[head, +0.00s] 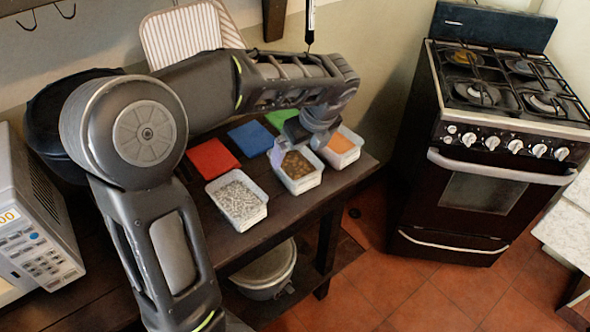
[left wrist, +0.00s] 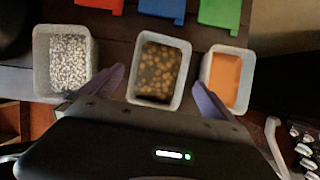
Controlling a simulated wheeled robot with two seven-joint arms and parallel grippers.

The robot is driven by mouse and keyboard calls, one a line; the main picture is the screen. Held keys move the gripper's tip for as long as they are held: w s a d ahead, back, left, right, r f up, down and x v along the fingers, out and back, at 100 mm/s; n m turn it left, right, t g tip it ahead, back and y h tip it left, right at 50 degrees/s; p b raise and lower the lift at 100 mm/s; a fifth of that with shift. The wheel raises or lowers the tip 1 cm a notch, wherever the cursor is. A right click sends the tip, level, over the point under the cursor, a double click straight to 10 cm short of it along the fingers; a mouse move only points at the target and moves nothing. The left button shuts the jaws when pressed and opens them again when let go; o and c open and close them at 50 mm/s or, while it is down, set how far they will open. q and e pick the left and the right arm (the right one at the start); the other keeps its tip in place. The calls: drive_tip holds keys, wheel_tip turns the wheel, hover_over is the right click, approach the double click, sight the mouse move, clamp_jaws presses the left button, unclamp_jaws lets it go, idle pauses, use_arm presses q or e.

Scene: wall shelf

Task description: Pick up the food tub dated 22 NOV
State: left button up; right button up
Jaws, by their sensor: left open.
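Three open tubs stand in a row on the dark shelf. One holds grey-white speckled food (head: 238,199), the middle one brown chunky food (head: 297,172), the third orange food (head: 342,148). They show in the left wrist view as the speckled tub (left wrist: 65,62), the brown tub (left wrist: 158,70) and the orange tub (left wrist: 228,78). I cannot read a date on any of them. My left gripper (head: 297,148) is open and empty over the middle tub. In the left wrist view the fingers of the left gripper (left wrist: 156,78) are spread on either side of that tub's near part. My right gripper is not in view.
Red (head: 212,158), blue (head: 251,138) and green (head: 281,118) flat pieces lie behind the tubs. A microwave (head: 38,225) stands at the left and a black stove (head: 490,130) at the right. A pot (head: 265,272) is on the lower shelf. Neighbouring tubs stand close on both sides.

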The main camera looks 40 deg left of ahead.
use_arm(q)
hover_over(290, 170)
drive_tip(key=d, duration=0.2)
drive_tip(key=shift+s+f, duration=0.2)
drive_tip(key=shift+f, duration=1)
drive_tip(key=shift+s+f, duration=0.2)
drive_tip(key=shift+f, duration=0.95)
drive_tip(key=shift+f, duration=0.25)
drive_tip(key=c, duration=1.6)
drive_tip(key=shift+r, duration=0.15)
drive_tip(key=shift+r+p, duration=0.35)
drive_tip(key=shift+r, duration=4.8)
